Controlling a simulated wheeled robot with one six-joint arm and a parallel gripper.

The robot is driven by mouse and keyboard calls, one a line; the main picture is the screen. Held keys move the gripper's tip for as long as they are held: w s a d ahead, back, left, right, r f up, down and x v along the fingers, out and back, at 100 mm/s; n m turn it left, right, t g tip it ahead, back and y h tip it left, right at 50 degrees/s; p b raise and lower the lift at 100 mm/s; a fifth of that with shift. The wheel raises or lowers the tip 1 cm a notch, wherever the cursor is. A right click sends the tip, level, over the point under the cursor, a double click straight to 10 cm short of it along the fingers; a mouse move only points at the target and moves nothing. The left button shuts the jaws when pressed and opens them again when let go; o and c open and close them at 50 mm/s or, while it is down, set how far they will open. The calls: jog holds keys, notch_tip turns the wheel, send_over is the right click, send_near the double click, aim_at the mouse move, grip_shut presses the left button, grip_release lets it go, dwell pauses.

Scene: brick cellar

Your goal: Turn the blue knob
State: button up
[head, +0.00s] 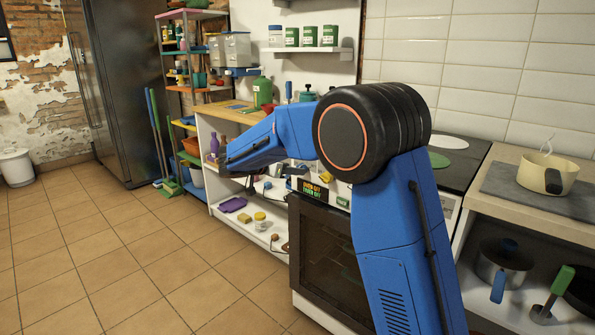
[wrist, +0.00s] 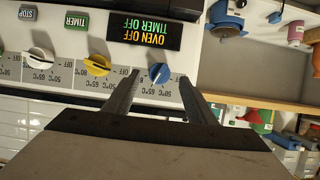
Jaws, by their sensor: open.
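The blue knob (wrist: 159,73) is on the white control panel of the oven, seen upside down in the wrist view. It sits beside the dark display, which reads "OVEN OFF, TIMER OFF" (wrist: 145,30). My gripper (wrist: 159,77) is open, with one finger on each side of the knob in the picture. Whether the fingers touch it or how deep they reach, I cannot tell.
A yellow knob (wrist: 97,65) and a white knob (wrist: 40,58) sit in the same row. TIMER (wrist: 76,20) and STOP (wrist: 28,12) buttons are near. The dark oven door (head: 328,262) is below the panel. Open shelves stand to its left. A pot (head: 547,176) stands at right.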

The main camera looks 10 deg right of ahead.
jog(key=shift+x, duration=2.15)
jog(key=c, duration=1)
